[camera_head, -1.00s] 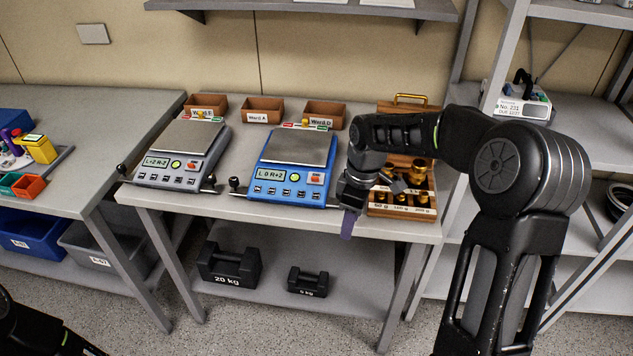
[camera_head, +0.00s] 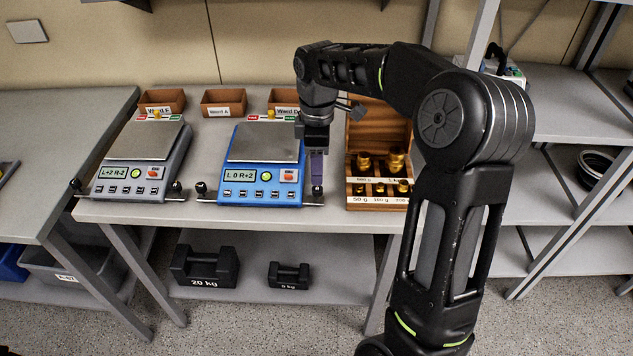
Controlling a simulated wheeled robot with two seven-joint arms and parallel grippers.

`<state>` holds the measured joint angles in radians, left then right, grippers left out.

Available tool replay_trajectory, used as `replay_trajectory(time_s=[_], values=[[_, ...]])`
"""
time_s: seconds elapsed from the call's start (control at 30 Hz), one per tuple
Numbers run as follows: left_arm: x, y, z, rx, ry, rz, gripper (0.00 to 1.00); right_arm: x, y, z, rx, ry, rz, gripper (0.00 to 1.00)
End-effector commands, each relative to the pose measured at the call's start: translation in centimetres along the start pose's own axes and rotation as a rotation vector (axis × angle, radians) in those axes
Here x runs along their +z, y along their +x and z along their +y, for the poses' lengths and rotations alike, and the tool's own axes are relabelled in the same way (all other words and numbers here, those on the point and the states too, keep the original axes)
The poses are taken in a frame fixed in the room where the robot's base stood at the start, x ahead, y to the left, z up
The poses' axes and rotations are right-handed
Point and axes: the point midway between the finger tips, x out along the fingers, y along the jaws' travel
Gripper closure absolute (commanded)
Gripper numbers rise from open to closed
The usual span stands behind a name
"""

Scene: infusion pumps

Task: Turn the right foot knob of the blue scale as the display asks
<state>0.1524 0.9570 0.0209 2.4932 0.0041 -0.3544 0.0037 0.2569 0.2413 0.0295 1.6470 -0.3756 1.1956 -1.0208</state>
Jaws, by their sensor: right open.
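The blue scale (camera_head: 265,186) stands on the table, with a bare metal pan. Its display (camera_head: 239,175) reads "L 0 R+2". Its left foot knob (camera_head: 201,187) is a black knob on a stem at the front left. Its right foot knob (camera_head: 317,190) shows as a small dark shape at the front right, largely covered by my gripper. My right gripper (camera_head: 317,178) points down at the scale's right side, with its purple fingers at or just above that knob. It is open; I cannot tell whether it touches the knob. My left gripper is out of view.
A grey scale (camera_head: 133,187) reading "L+2 R-2" stands left of the blue one. A wooden box of brass weights (camera_head: 378,207) stands close on the right of my gripper. Brown bins (camera_head: 223,102) line the back. Black weights (camera_head: 204,266) lie on the lower shelf.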

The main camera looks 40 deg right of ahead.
Motion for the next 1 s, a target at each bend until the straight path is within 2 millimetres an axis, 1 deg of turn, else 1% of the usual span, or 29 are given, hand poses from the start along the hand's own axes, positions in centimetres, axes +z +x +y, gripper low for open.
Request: replay_trajectory(time_s=[0.2, 0.3, 0.4, 0.5, 0.73, 1.0], values=[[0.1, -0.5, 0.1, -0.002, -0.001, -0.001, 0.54, 0.0, 3.5, -0.1, -0.005, 0.000, -0.001, 0.54], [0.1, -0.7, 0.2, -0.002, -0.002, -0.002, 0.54, 0.0, 4.8, -0.1, -0.004, 0.001, -0.001, 0.54], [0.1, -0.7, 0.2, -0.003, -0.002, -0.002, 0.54, 0.0, 5.8, -0.1, -0.002, 0.001, -0.001, 0.54], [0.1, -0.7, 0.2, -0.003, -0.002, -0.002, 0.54, 0.0, 6.2, -0.1, -0.001, 0.001, 0.000, 0.54], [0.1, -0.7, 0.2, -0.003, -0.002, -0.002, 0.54, 0.0, 6.2, 0.0, -0.001, 0.001, 0.000, 0.54], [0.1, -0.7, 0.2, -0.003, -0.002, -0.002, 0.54, 0.0, 6.2, 0.0, -0.001, 0.001, 0.000, 0.76]])
